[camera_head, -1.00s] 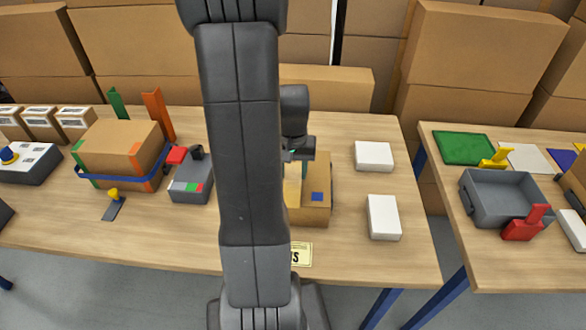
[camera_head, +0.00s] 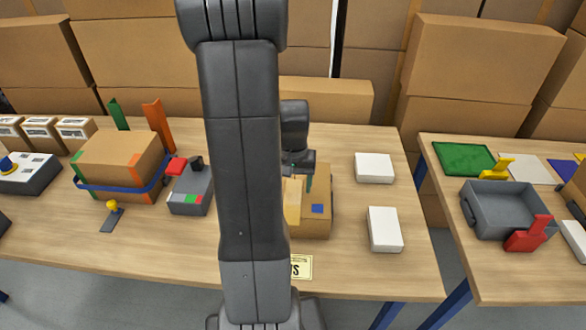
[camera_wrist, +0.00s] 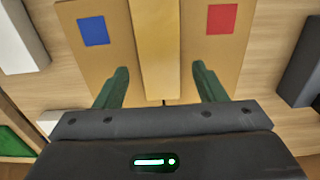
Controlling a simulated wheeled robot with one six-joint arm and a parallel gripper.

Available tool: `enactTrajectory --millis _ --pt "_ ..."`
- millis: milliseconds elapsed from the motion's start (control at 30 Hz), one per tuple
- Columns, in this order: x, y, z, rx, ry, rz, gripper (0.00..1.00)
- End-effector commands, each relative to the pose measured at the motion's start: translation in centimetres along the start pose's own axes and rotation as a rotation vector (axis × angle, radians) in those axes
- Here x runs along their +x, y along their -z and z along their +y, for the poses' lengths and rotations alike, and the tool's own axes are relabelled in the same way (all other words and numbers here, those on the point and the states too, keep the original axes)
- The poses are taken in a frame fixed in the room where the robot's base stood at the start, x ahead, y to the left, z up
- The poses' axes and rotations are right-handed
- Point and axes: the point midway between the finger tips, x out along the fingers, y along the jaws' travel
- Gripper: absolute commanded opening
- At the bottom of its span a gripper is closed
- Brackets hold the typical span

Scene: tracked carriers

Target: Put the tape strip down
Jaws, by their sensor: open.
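The tape strip (camera_wrist: 157,48) is a long tan-yellow band along the middle of a cardboard box (camera_wrist: 118,50), between a blue square and a red square. In the head view, the strip (camera_head: 292,203) shows on the box (camera_head: 322,220), partly behind my arm. My gripper (camera_wrist: 160,76) is open, with a green finger on each side of the strip's near end and a gap on both sides. In the head view my gripper (camera_head: 299,178) is at the far end of the box. Whether the strip lies fully flat is hard to tell.
Two white boxes (camera_head: 374,167) (camera_head: 384,229) lie right of the cardboard box. A grey device (camera_head: 188,190) and a blue-banded carton (camera_head: 121,165) stand to the left. A label card (camera_head: 301,267) is at the front edge. A second table with a grey bin (camera_head: 506,218) is at right.

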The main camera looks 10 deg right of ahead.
Motion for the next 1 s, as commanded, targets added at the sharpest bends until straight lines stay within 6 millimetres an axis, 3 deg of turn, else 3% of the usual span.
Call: enactTrajectory --millis 167,600,800,1000 --pt "-2.3 0.2 0.0 0.000 0.001 0.006 0.64" --pt "-11.2 0.1 0.0 0.000 0.000 0.003 0.64" --pt "-12.8 0.0 0.0 0.000 0.000 0.001 0.64" --pt "-12.9 0.0 0.0 0.000 0.000 -0.001 0.64"
